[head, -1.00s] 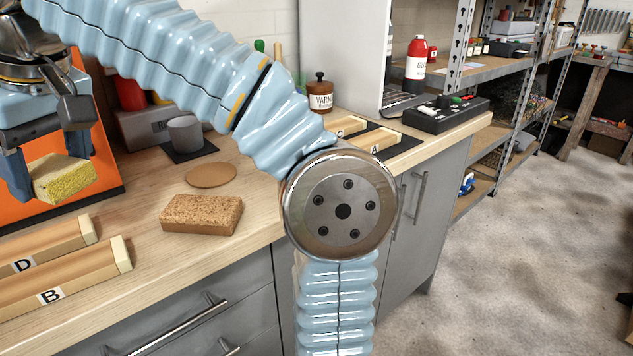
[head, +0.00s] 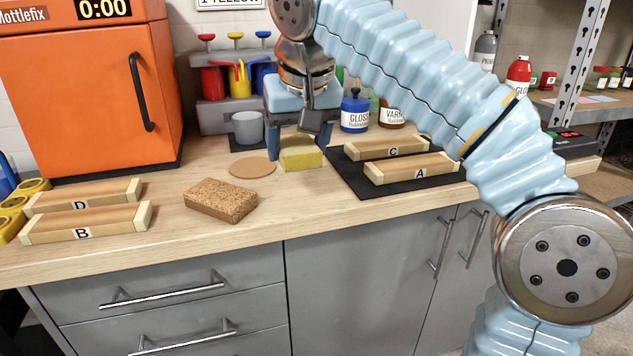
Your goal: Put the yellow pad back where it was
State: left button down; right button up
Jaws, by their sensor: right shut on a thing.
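The yellow pad (head: 301,161) is a small sponge-like block in the head view, between the round cork disc (head: 252,167) and the black mat (head: 347,181). My right gripper (head: 299,146) is shut on it from above, one blue-grey finger on each side. The pad is at or just above the countertop; I cannot tell whether it touches. A brown cork block (head: 221,200) lies on the wooden counter in front of the disc. My left gripper is not in view.
Wooden bars C (head: 386,149) and A (head: 412,168) lie on the mat; bars D (head: 82,196) and B (head: 86,223) lie at left. A grey cup (head: 248,127) and blue bottle (head: 355,111) stand behind. An orange cabinet (head: 75,100) stands at back left.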

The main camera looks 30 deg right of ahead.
send_over(309, 191)
jog(key=s, duration=0.2)
jog(key=f, duration=0.4)
jog(key=shift+w+a+f+b, duration=0.1)
jog(key=shift+a+f+b, duration=0.15)
jog(key=shift+a+b, duration=0.15)
jog(key=f, duration=0.1)
jog(key=f+b, duration=0.1)
jog(key=shift+w+d+f, duration=0.15)
jog(key=shift+d+f, duration=0.15)
jog(key=shift+f, duration=0.05)
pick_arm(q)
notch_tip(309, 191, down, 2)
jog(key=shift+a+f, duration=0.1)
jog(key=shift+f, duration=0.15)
pick_arm(e)
jog(key=shift+f, duration=0.45)
jog(key=shift+a, duration=0.1)
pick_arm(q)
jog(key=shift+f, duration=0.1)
pick_arm(e)
jog(key=o, duration=0.9)
jog(key=shift+f, duration=0.15)
jog(key=shift+o, duration=0.2)
